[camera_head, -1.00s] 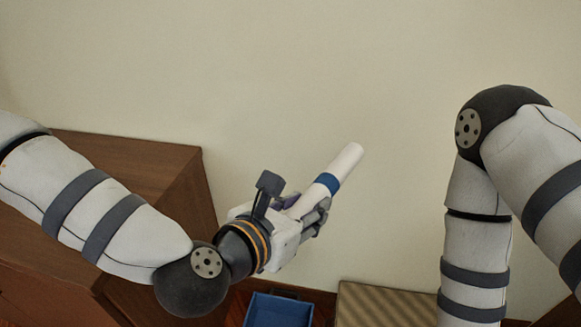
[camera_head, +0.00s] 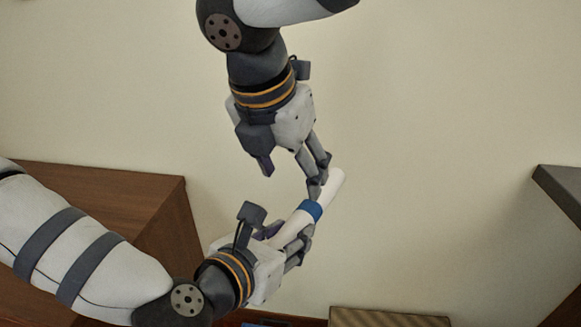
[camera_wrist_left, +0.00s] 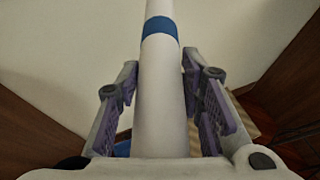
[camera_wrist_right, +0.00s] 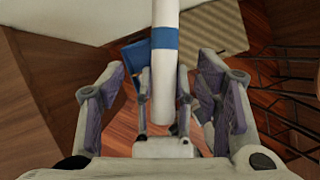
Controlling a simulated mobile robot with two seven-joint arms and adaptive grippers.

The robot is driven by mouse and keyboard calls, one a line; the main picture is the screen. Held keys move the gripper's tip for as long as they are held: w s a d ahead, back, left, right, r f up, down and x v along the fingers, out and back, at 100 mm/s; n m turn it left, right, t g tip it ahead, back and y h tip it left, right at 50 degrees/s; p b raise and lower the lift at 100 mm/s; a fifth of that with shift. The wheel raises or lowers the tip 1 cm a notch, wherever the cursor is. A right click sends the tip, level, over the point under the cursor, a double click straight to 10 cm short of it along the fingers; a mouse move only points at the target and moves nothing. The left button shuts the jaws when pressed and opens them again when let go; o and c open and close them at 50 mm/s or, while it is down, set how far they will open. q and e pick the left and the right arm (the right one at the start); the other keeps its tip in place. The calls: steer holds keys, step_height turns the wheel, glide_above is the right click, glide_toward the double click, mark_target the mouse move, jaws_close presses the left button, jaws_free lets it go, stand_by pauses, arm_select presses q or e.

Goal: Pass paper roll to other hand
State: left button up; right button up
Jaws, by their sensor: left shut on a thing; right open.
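The paper roll (camera_head: 328,188) is a white tube with a blue band around it. It slants up and to the right in the head view. My left gripper (camera_head: 288,232) is shut around its lower part, and the banded end sticks out past the fingers. In the left wrist view the roll (camera_wrist_left: 161,85) runs between the two finger pads. My right gripper (camera_head: 291,180) hangs from above, open, with its fingertips close to the roll's free upper part. In the right wrist view the roll (camera_wrist_right: 164,75) appears between the spread fingers; contact cannot be told.
A brown wooden cabinet (camera_head: 95,180) stands at the left. A dark shelf edge (camera_head: 562,190) is at the right. A ribbed beige object (camera_head: 390,319) is at the bottom. A dark metal rack (camera_wrist_right: 290,85) shows in the right wrist view. The pale wall behind is bare.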

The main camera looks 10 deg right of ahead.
mark_target(302, 207)
steer(key=x, duration=1.1)
steer(key=shift+d+f, duration=0.1)
steer(key=shift+f, duration=0.3)
steer(key=shift+c, duration=0.5)
arm_select(q)
steer(key=shift+d, duration=0.1)
arm_select(e)
steer(key=c, duration=1.2)
arm_select(q)
steer(key=o, duration=1.3)
